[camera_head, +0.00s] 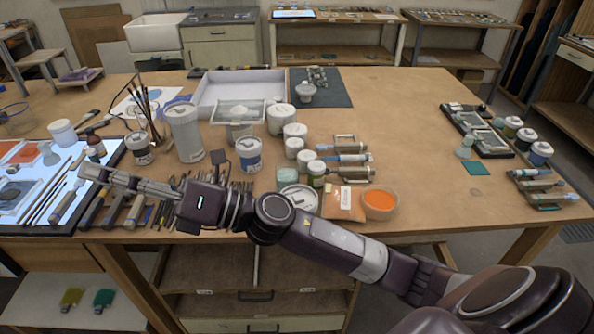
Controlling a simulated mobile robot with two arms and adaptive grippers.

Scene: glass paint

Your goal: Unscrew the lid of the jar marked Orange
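Several lidded jars stand on the table, but I cannot read which one is marked Orange. They include a white jar with a blue band (248,155), a tall grey-white jar (186,133), and a row of white-lidded jars (295,131) at the middle. Small jars with coloured bands (541,153) stand at the right. My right gripper (88,172) reaches across the front of the table to the left, its fingers pointing left above the tools. No jar shows in it. I cannot tell how far its fingers are apart. My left gripper is not in view.
An orange-filled bowl (380,205) and an orange packet (340,205) sit by the front edge. A lit panel (100,160) with glass and brushes lies at left. A white tray (212,90) is behind the jars. The table's right-centre (420,130) is clear.

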